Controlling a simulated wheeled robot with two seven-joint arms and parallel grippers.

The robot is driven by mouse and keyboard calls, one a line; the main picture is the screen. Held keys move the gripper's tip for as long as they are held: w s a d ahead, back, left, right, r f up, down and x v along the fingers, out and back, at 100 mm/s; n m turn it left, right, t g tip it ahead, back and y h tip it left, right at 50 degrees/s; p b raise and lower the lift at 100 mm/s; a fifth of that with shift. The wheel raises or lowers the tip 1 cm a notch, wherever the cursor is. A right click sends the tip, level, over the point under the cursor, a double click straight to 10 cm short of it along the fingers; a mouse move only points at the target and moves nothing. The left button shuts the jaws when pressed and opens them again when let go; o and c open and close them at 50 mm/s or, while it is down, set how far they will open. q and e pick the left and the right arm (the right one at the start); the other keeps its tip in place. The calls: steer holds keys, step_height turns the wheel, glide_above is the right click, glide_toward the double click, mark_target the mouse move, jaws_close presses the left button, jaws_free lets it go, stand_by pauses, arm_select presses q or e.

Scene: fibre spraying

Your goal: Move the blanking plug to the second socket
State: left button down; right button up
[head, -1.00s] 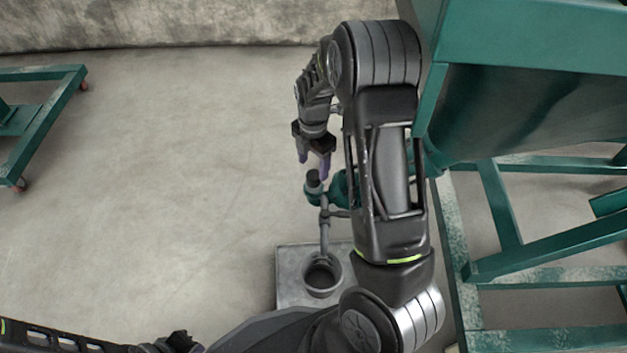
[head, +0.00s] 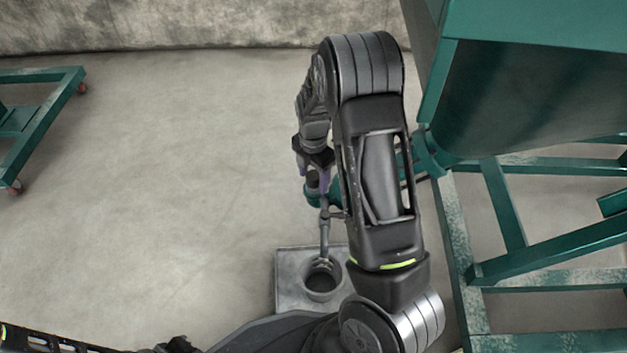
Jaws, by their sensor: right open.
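The dark blanking plug (head: 312,181) sits on top of a small teal fitting (head: 312,197) left of my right forearm. My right gripper (head: 312,178) is open, pointing down, with its purple-tipped fingers around or just beside the plug; I cannot tell whether they touch it. My arm covers the fitting's right part. I cannot make out the second socket. Part of what seems to be my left gripper (head: 178,345) shows at the bottom edge; its jaws cannot be read.
A grey pipe (head: 324,230) runs from the fitting to a round cup (head: 321,279) on a metal plate (head: 290,265). A large teal hopper (head: 530,95) and its frame (head: 500,215) stand at right. A teal wheeled frame (head: 45,125) stands at left. Floor between is clear.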

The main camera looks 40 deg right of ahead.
stand_by(0.3)
jaws_close()
stand_by(0.6)
